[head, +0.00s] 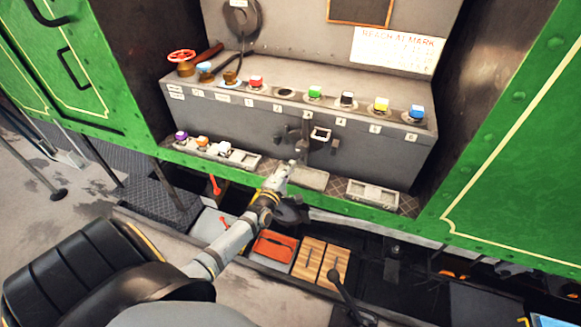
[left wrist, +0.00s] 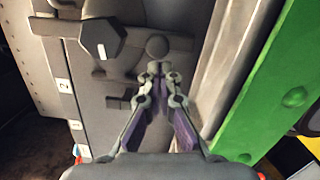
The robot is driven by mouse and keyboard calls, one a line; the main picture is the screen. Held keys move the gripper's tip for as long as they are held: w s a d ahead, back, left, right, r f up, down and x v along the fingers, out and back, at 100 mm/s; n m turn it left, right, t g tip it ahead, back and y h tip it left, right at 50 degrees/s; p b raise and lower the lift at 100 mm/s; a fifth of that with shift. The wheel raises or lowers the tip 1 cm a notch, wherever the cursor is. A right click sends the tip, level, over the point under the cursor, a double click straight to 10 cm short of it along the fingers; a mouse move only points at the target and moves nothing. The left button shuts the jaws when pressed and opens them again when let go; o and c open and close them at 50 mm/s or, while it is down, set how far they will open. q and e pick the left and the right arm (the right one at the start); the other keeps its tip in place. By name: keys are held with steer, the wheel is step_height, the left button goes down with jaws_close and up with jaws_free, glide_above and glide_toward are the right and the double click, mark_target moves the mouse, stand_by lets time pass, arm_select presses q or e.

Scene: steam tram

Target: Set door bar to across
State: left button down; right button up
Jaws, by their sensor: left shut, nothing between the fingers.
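What looks like the door bar (left wrist: 140,32) is a dark metal bar on the front of the grey locker, with a round knob (left wrist: 157,47) and a hexagonal handle (left wrist: 100,38) by it in the left wrist view. There the bar runs crosswise to the row of number labels. In the head view the dark door fittings (head: 291,134) are small, and the bar's exact position is hard to tell. My left gripper (head: 297,163) is in front of the locker's lower part. Its fingertips (left wrist: 158,69) are together and empty, close to the knob; contact cannot be told. My right gripper is not in view.
Several coloured-topped knobs stand on the grey locker (head: 210,115). A tray (head: 240,158) and another tray (head: 373,193) lie on the ledge below. Green tram panels (head: 520,150) flank the opening. A red box (head: 275,246) and wooden slats (head: 320,262) lie lower down.

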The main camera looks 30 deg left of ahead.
arm_select(q)
steer(key=shift+d+n+b, duration=0.25)
steer(key=shift+n+b, duration=0.05)
steer(key=shift+b, duration=0.05)
